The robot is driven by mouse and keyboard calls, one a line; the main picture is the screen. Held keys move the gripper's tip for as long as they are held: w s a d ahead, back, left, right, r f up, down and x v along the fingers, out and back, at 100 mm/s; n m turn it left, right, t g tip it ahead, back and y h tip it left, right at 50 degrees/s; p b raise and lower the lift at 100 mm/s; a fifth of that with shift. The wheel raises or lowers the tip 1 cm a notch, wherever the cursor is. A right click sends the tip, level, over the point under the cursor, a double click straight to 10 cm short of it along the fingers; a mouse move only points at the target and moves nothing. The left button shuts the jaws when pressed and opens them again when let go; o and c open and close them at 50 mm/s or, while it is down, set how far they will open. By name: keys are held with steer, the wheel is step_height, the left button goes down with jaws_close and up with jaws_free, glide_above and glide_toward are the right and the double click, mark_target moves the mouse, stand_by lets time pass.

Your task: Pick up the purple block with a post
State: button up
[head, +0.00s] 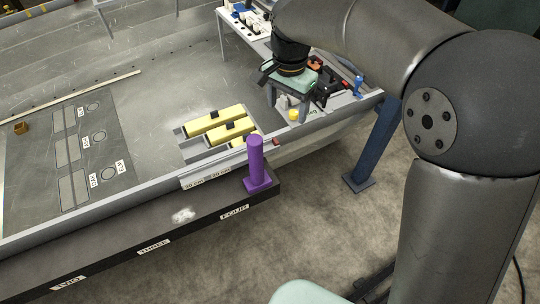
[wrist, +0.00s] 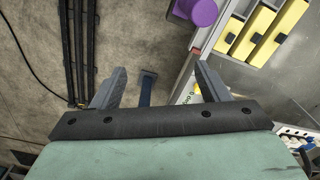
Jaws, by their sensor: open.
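The purple block with a post (head: 256,158) stands upright on the dark ledge along the hull's near side, by the label FOUR. In the wrist view, part of the purple block (wrist: 198,11) shows at the top edge, beyond my fingertips; the rest is cut off. My gripper (head: 287,100) is above the hull's right part, up and to the right of the block in the head view. In the wrist view, my gripper (wrist: 160,72) has its two fingers spread wide, with nothing between them.
Yellow blocks (head: 230,132) lie in a grey holder inside the hull, beside the purple block. A blue post (head: 373,147) stands on the floor at the right. A white table (head: 243,30) with small items is at the back. The ledge (head: 110,255) left of the block is mostly clear.

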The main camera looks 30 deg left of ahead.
glide_toward(251, 140)
step_height(251, 140, down, 9)
steer(key=shift+r+b, duration=0.1)
steer(key=shift+b, duration=0.45)
steer(key=shift+w+d+f, duration=0.1)
steer(key=shift+f, duration=0.9)
steer(key=shift+w+d+f, duration=0.15)
steer(key=shift+f, duration=0.9)
steer(key=shift+w+d+f, duration=0.1)
steer(key=shift+f, duration=0.9)
steer(key=shift+c, duration=0.3)
steer(key=shift+r, duration=0.1)
steer(key=c, duration=1)
